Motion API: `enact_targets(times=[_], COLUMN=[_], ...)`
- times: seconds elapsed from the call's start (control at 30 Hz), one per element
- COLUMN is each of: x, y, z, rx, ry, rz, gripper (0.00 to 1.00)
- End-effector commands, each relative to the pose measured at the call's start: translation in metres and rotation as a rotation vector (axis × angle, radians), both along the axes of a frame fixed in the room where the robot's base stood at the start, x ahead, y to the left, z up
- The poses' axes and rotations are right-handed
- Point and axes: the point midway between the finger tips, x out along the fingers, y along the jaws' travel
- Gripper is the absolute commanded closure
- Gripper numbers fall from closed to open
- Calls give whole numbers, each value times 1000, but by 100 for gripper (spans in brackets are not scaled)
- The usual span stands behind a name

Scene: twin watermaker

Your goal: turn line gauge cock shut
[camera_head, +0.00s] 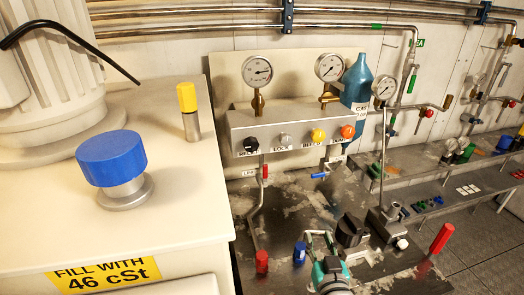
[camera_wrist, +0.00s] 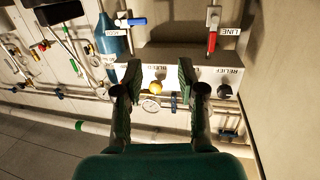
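The line gauge cock has a red lever (camera_head: 265,171) beside a LINE label, under the left end of the grey gauge block. The lever hangs upright, in line with its pipe. In the wrist view, which looks upside down, the red lever (camera_wrist: 212,42) also stands lengthwise beside the LINE label (camera_wrist: 229,32). My gripper (camera_wrist: 158,88) is open and empty, its dark green fingers spread in front of the block face. The red lever is apart from the fingers, above and right of them in that view.
A blue lever (camera_head: 320,175) lies crosswise under the block's right side. Black, grey, yellow and orange knobs line the grey block (camera_head: 240,130), with gauges above. A blue bottle (camera_head: 357,80) stands behind. A white cabinet (camera_head: 190,215) fills the left; red-handled parts (camera_head: 262,261) stand in front.

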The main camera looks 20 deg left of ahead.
Motion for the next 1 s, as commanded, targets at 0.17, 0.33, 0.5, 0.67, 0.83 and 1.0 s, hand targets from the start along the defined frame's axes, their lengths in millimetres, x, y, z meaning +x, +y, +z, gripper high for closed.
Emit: enact_targets(times=[0.17,0.33,0.5,0.67,0.83,1.0], x=[39,65,82,88,90,97], y=[44,84,123,149,161,167], z=[61,122,189,238,264,267], rx=[8,11,13,13,12,11], ry=[-29,-52,-72,-86,-92,-90], rz=[55,105,157,193,211,214], gripper=[60,60,60,60,60,60])
